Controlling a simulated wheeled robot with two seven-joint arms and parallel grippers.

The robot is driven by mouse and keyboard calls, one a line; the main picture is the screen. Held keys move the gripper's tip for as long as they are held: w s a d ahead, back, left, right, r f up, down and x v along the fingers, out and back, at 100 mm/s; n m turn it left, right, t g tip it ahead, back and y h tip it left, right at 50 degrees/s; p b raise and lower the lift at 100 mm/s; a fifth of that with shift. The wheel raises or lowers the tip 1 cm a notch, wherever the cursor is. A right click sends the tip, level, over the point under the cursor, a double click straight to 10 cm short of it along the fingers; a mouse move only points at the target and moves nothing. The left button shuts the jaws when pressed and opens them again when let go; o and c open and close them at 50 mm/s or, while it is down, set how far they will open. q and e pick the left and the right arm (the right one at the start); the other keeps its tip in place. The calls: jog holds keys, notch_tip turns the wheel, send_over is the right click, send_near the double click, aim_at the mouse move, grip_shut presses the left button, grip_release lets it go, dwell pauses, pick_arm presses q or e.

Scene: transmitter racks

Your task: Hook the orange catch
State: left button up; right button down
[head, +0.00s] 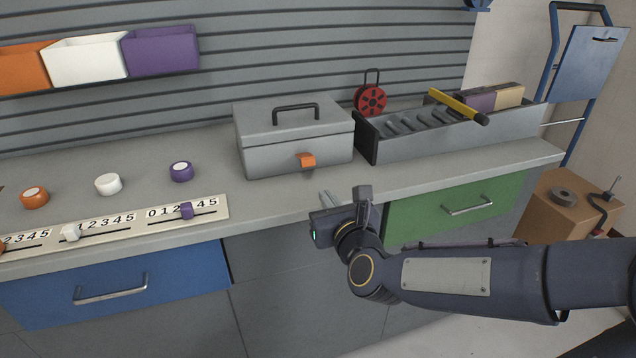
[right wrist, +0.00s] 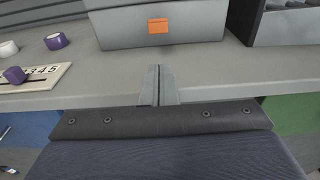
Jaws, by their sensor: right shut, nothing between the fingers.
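A grey metal box (head: 265,153) with a dark top handle stands on the grey bench, its lid down. Whether the catch is hooked cannot be told. My right gripper (head: 327,199) is shut and empty, in front of the bench edge and below the catch, apart from the box. Its fingers meet in the right wrist view (right wrist: 158,85). My left gripper is not in view.
A grey divided tray (head: 440,140) with a yellow-handled tool (head: 458,106) stands right of the box, a red reel (head: 370,100) behind. A slider strip (head: 120,222) and round knobs (head: 108,184) lie to the left. The bench strip before the box is clear.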

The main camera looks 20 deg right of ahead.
aim_at(314, 192)
jog(key=w, duration=0.6)
jog(key=w+f, duration=0.1)
jog(key=w, duration=0.2)
jog(key=shift+w+a+p, duration=0.15)
jog(key=shift+w+p, duration=0.1)
jog(key=shift+p, duration=0.15)
